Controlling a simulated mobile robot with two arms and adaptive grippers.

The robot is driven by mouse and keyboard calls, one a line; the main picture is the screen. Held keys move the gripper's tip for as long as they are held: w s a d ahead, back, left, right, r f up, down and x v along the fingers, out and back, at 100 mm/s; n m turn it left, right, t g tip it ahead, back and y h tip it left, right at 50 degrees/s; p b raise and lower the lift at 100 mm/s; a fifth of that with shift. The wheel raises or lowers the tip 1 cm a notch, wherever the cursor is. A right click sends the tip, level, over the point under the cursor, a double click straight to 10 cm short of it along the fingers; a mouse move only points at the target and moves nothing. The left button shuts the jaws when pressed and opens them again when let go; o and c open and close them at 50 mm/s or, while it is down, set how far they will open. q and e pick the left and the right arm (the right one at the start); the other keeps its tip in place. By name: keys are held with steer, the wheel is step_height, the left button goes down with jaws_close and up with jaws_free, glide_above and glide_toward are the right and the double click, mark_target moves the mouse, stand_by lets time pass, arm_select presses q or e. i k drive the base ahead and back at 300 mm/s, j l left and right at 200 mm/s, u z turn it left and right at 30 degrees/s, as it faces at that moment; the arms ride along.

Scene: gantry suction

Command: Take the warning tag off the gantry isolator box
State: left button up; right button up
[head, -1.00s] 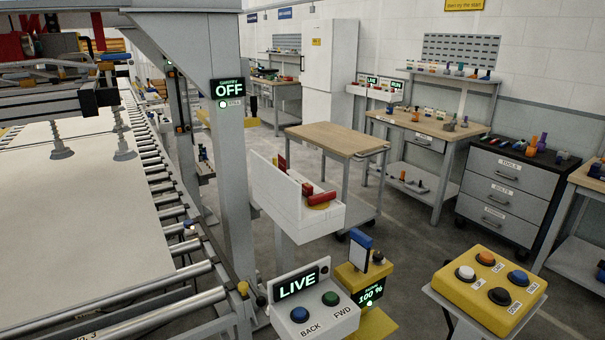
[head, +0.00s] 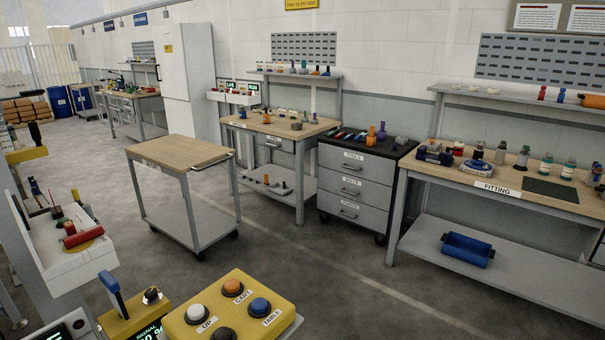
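I cannot make out which part, if any, is the warning tag. Neither of my grippers shows in the head view.
A yellow button box (head: 187,329) and a yellow stand with a blue lever (head: 112,289) are close in front. A wood-topped cart (head: 180,152), a drawer cabinet (head: 352,178) and a fitting bench (head: 460,183) stand beyond. Grey floor lies open between.

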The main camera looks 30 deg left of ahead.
mark_target(57, 213)
steer(key=i+l, duration=0.2)
steer(key=i, duration=0.3)
steer(key=i+l, duration=0.2)
steer(key=i, duration=0.25)
steer(key=i+l, duration=0.2)
steer(key=i, duration=0.3)
steer(key=i+j+u, duration=0.15)
steer(key=i+u, duration=0.2)
steer(key=u, duration=0.15)
steer(key=i+u, duration=0.8)
steer(key=u, duration=0.15)
steer(key=i+l+u, duration=0.3)
steer(key=u, duration=0.15)
